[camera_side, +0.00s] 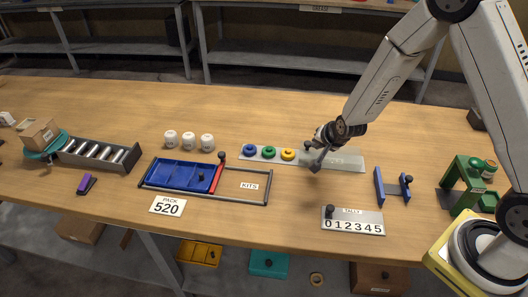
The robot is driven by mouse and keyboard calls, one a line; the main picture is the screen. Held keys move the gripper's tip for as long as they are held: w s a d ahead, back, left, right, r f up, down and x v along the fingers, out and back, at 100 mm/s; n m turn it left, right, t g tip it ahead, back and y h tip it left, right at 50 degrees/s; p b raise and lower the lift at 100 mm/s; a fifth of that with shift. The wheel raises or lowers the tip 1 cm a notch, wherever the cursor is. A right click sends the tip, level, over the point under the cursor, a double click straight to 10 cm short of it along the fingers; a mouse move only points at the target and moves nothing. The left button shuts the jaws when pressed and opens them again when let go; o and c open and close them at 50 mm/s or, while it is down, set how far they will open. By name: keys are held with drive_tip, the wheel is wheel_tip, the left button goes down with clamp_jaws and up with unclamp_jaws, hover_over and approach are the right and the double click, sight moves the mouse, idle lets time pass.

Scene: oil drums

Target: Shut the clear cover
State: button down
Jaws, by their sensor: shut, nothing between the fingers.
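The clear cover (348,163) is a pale see-through sheet at the right end of a light panel strip (269,159). A blue ring knob (249,149), a green one (269,152) and a yellow one (288,155) sit uncovered on the strip, left of the cover. My gripper (316,167) is shut and empty, pointing down at the cover's left end, just right of the yellow knob. It hides part of that end. I cannot tell whether the fingers touch the cover.
Three white jars (188,141) stand left of the strip. A framed blue tray (182,175) with a red bar lies front left. A tally board (352,220) and two blue upright plates (379,186) lie front right. Bare table lies behind the strip.

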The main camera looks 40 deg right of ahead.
drive_tip(key=shift+w+a, duration=6.7)
drive_tip(key=shift+a+r, duration=0.1)
drive_tip(key=shift+a, duration=0.05)
drive_tip(key=shift+s+d, duration=0.6)
drive_tip(key=shift+s, duration=0.35)
drive_tip(key=shift+s+d, duration=0.55)
drive_tip(key=shift+s, duration=0.35)
drive_tip(key=v, duration=1)
